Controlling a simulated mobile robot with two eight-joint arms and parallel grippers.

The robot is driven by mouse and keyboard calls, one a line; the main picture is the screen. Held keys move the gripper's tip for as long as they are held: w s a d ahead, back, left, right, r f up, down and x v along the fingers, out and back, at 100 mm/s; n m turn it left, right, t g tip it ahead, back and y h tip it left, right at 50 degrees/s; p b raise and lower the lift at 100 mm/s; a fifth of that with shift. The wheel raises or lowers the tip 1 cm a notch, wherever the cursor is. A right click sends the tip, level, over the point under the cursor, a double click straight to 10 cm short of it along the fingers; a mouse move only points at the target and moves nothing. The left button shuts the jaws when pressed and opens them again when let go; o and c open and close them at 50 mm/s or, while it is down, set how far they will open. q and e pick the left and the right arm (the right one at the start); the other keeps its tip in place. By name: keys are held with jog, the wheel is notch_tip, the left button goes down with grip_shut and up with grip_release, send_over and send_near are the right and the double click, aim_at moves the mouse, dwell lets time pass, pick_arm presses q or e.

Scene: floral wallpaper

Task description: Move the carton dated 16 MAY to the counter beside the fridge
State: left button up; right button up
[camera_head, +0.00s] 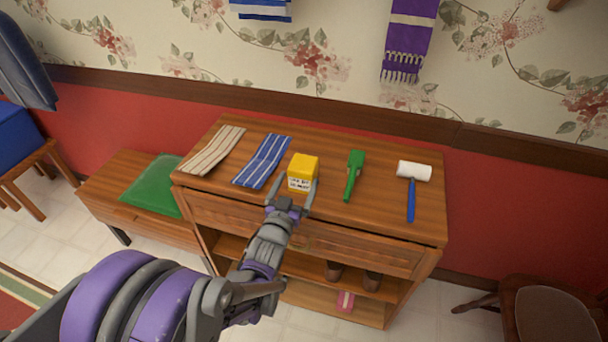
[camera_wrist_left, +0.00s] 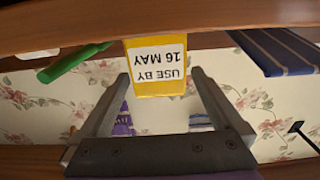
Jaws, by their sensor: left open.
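A yellow carton (camera_head: 304,166) stands on top of a wooden cabinet (camera_head: 330,212), near its front edge. In the left wrist view the carton (camera_wrist_left: 160,86) appears upside down, with a white label reading USE BY 16 MAY. My left gripper (camera_head: 291,194) is open at the cabinet's front edge. Its fingers stand to either side of the carton's front as seen in both views. I cannot tell how far the fingers reach along its sides. My right gripper is not in view. No fridge or counter shows.
On the cabinet top lie a beige striped cloth (camera_head: 214,150), a blue striped cloth (camera_head: 262,160), a green tool (camera_head: 354,174) and a white-headed roller (camera_head: 414,172). A bench with a green cushion (camera_head: 153,187) stands left, a chair (camera_head: 553,316) at lower right.

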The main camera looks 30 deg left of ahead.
pick_arm(q)
jog(key=x, duration=0.5)
jog(key=shift+w+d+f, duration=0.1)
jog(key=shift+w+f, duration=0.1)
jog(key=shift+f, duration=0.05)
jog(key=shift+s, duration=0.1)
jog(key=shift+c, duration=0.3)
jog(key=c, duration=1.3)
jog(key=shift+o, duration=0.2)
